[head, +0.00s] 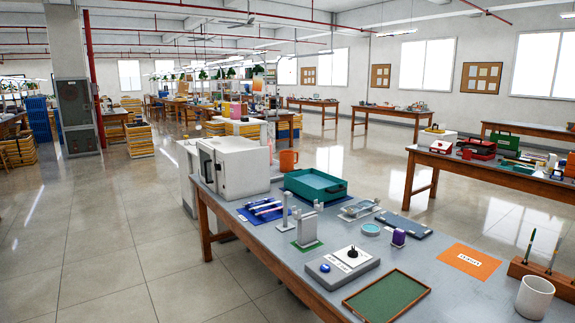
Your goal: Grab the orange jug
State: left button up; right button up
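An orange jug (288,160) stands upright at the far end of the near workbench (260,232), just right of a white box-shaped machine and behind a teal tray. It looks like a mug-shaped vessel, with its handle hard to make out at this size. Its lower part is close to the tray's back edge. Neither of my grippers shows in the head view.
The white machine (234,166) stands left of the jug, and the teal tray (316,187) lies in front of it. A grey device (343,267), green tray (387,297), orange sheet (468,261) and white cup (534,297) are nearer. Open floor (100,240) lies left.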

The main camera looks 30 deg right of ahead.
aim_at(286, 163)
jog(key=i+l, duration=0.1)
jog(key=i, duration=1.55)
jog(key=i+l, duration=0.1)
jog(key=i, duration=1.5)
jog(key=i+z, duration=0.1)
jog(key=i, duration=0.75)
jog(key=i+j+z, duration=0.15)
jog(key=i, duration=0.75)
jog(key=i+u, duration=0.1)
jog(key=i, duration=0.8)
jog(key=i+l, duration=0.15)
jog(key=i, duration=0.7)
jog(key=i+z, duration=0.1)
jog(key=i, duration=0.5)
jog(key=i+j+z, duration=0.1)
jog(key=i, duration=0.45)
jog(key=i+j+z, duration=0.1)
jog(key=i, duration=0.5)
jog(key=i+u, duration=0.2)
jog(key=i, duration=0.7)
jog(key=i+l+u, duration=0.2)
jog(key=i, duration=0.65)
jog(key=i+z, duration=0.15)
jog(key=i, duration=0.45)
jog(key=i+j+z, duration=0.15)
jog(key=i, duration=0.4)
jog(key=i+j+z, duration=0.15)
jog(key=i, duration=0.45)
